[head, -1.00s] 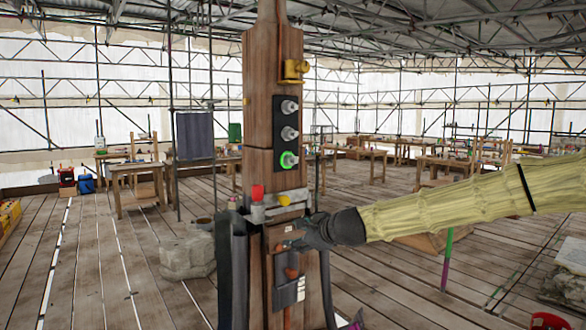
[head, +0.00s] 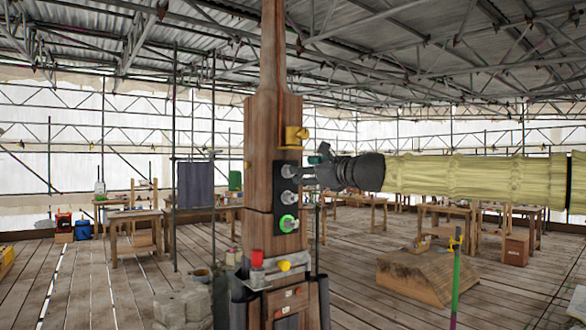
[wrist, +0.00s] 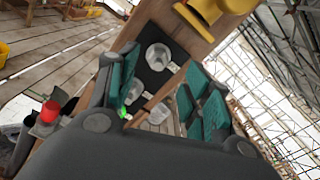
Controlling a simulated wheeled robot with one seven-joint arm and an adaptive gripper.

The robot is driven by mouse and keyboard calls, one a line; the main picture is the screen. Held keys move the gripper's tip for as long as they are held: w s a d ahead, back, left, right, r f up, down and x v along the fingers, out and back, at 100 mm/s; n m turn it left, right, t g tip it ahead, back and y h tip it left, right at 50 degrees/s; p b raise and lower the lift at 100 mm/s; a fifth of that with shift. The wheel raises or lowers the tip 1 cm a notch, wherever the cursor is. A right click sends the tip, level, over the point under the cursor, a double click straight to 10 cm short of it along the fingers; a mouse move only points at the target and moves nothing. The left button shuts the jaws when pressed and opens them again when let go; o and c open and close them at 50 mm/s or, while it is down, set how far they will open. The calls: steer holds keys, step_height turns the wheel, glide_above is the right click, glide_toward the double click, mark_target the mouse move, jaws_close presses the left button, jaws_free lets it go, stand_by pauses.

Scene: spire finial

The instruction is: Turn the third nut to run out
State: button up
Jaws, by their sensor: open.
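A black plate (head: 279,206) on the wooden post carries three silver nuts in a column. The top nut (head: 289,171) and middle nut (head: 289,198) are plain. The bottom nut (head: 289,223) sits in a glowing green ring. My gripper (head: 318,166) is open and empty, to the right of the plate at about the height of the top nut. In the wrist view, its teal pads stand apart with the plate (wrist: 152,76) and silver nuts beyond them. One nut (wrist: 158,56) shows clearly; a green glow lies partly behind the left finger.
A yellow fitting (head: 292,136) projects above the plate. Below it, a metal bracket (head: 277,270) bears a red knob (head: 257,257) and a yellow knob (head: 284,265). Workbenches (head: 137,226) stand behind on the plank floor, and a wooden block (head: 425,274) lies at right.

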steer(key=p+x, duration=0.2)
steer(key=x, duration=0.4)
steer(key=shift+w+a, duration=0.2)
steer(key=shift+a, duration=0.05)
steer(key=shift+c, duration=0.3)
steer(key=c, duration=1)
